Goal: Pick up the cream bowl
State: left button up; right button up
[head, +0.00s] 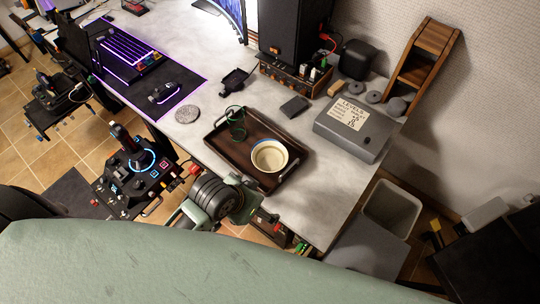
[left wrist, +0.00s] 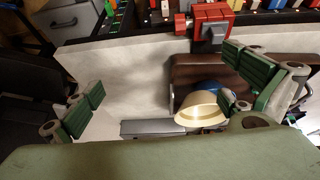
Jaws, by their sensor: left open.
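The cream bowl (head: 269,157) stands upright on the right part of a dark brown tray (head: 222,143) on the desk. A blue band shows inside its rim. My left gripper (head: 245,197) is at the tray's front edge, just in front of the bowl and apart from it in the head view. In the left wrist view my left gripper (left wrist: 165,90) has its green-padded fingers spread wide. The bowl (left wrist: 200,112) shows near the right-hand fingers, which hide part of it. I cannot tell whether they touch it. My right gripper is not in view.
A green glass-like item (head: 236,122) stands on the tray behind and left of the bowl. A grey box with a paper label (head: 355,128) sits to the right. A bin (head: 391,209) stands beyond the desk's right edge. The desk (head: 305,205) right of the tray is clear.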

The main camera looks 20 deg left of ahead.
pick_arm(q)
jog(key=w+d+r+m+h, duration=0.2)
jog(key=w+d+r+m, duration=0.2)
jog(key=w+d, duration=0.4)
jog(key=g+y+p, duration=0.1)
jog(key=p, duration=0.1)
send_near(274, 161)
jog(key=shift+s+a+r, duration=0.1)
jog(key=shift+a+r, duration=0.5)
jog(key=shift+x, duration=1.1)
jog(key=p+x, duration=0.1)
jog(key=x, duration=0.1)
jog(key=d+p+x, duration=0.1)
jog(key=x, duration=0.1)
jog(key=shift+f, duration=0.1)
jog(key=shift+d+f, duration=0.15)
jog(key=shift+f, duration=0.3)
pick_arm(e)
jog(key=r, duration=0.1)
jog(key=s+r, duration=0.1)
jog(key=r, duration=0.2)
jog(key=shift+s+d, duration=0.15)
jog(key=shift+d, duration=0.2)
pick_arm(q)
jog(key=shift+c, duration=0.5)
jog(key=c, duration=1.1)
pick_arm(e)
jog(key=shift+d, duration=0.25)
